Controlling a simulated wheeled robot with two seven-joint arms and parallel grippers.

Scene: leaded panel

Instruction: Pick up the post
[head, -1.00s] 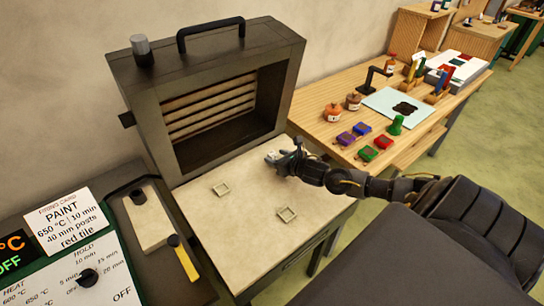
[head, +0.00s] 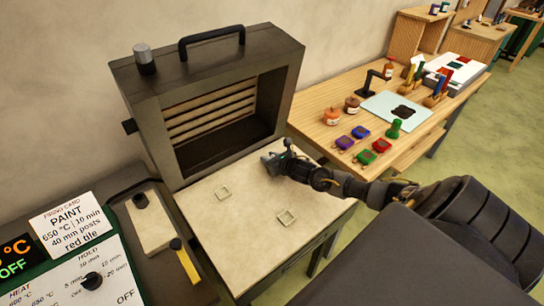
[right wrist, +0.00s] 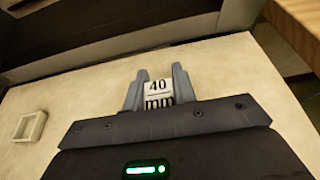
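A small white post (right wrist: 158,92) marked "40 mm" stands between the two grey fingers of my right gripper (right wrist: 159,80) in the right wrist view. The fingers lie against both its sides, with no clear gap. In the head view my right gripper (head: 270,162) is low over the pale slab in front of the kiln mouth and hides the post. I cannot tell whether the post touches the slab. My left gripper is not in view.
Two small square frames, one left (head: 223,193) and one nearer (head: 287,218), lie on the pale slab (head: 240,240). The open dark kiln (head: 140,95) stands behind. A wooden table (head: 320,125) with jars and colored blocks is at right. A control panel (head: 70,270) is at left.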

